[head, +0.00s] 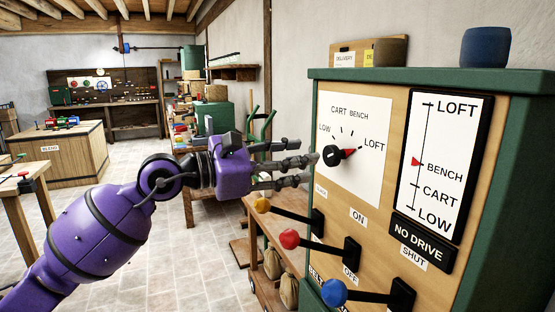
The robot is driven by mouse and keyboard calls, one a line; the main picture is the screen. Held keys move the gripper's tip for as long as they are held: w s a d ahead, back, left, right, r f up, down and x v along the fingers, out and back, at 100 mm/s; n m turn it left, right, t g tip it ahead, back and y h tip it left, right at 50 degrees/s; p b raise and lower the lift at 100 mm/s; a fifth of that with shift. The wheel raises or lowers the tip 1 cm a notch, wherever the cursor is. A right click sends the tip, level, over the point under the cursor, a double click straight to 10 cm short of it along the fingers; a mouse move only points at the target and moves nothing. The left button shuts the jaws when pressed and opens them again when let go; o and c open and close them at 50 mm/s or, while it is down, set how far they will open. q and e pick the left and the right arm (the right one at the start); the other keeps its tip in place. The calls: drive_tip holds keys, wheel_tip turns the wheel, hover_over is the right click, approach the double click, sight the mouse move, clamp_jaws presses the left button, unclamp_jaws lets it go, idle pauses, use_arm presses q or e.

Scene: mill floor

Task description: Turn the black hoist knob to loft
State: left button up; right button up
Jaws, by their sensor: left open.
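The black hoist knob (332,156) is on a white dial plate (372,180) on the green-framed control panel at right. Its red pointer tip (349,153) points right, toward the LOFT side of the dial. The dial reads LOW, CART, BENCH and LOFT. On the tall gauge (443,150) beside it, a red marker (417,161) stands at BENCH. My purple left gripper (308,163) is open, its fingers reaching toward the knob from the left. The fingertips are close to the knob; I cannot tell whether they touch it. My right gripper is not in view.
Levers with yellow (262,205), red (289,239) and blue (333,293) balls stick out below the dial. A NO DRIVE sign (420,240) sits under the gauge. A blue pot (486,47) stands on the panel top. Workbenches and open floor lie to the left.

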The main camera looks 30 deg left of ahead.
use_arm(q)
drive_tip(key=v, duration=0.3)
drive_tip(key=shift+s+a, duration=0.25)
